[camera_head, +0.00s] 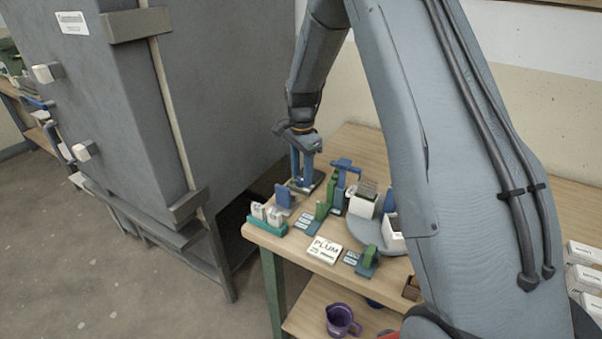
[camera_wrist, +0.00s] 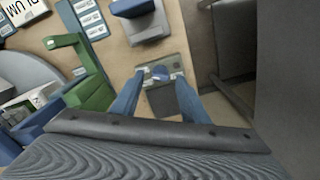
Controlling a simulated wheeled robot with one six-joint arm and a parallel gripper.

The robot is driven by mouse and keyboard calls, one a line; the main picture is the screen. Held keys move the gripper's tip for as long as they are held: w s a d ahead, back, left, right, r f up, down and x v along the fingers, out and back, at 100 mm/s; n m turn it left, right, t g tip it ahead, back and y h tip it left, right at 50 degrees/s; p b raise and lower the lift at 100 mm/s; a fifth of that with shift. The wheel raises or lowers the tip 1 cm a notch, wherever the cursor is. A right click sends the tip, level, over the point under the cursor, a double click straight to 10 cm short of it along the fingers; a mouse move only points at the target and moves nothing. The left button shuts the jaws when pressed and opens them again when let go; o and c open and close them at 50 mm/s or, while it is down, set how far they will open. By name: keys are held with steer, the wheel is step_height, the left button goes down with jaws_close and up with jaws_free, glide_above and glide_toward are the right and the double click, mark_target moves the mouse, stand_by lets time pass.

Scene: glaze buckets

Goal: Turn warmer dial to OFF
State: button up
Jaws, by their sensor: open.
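A small round blue dial (camera_wrist: 160,72) sits on a grey-green plate (camera_wrist: 172,52) in the wrist view. I take it for the warmer dial; its setting is too small to read. My gripper (camera_wrist: 160,76) is open, with one blue finger on each side of the dial. I cannot tell whether the fingers touch it. In the head view my gripper (camera_head: 305,180) points down over a dark base (camera_head: 318,181) near the back left corner of the table. The dial itself is hidden there.
Close by stand a blue-grey block (camera_head: 284,197), green upright pieces (camera_head: 321,209) and a teal holder (camera_head: 266,226). A PLUM card (camera_head: 325,250) lies near the front edge. A large grey cabinet (camera_head: 225,90) stands left of the wooden table. A purple jug (camera_head: 342,320) is on the lower shelf.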

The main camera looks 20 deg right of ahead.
step_height(320, 180, up, 8)
steer(key=shift+f+b, duration=0.1)
steer(key=shift+b, duration=0.7)
steer(key=s+f+n, duration=0.1)
steer(key=s+n, duration=1.3)
steer(key=s, duration=1.6)
steer(key=shift+a+f+t, duration=0.25)
steer(key=shift+a+t, duration=0.05)
steer(key=shift+a, duration=0.1)
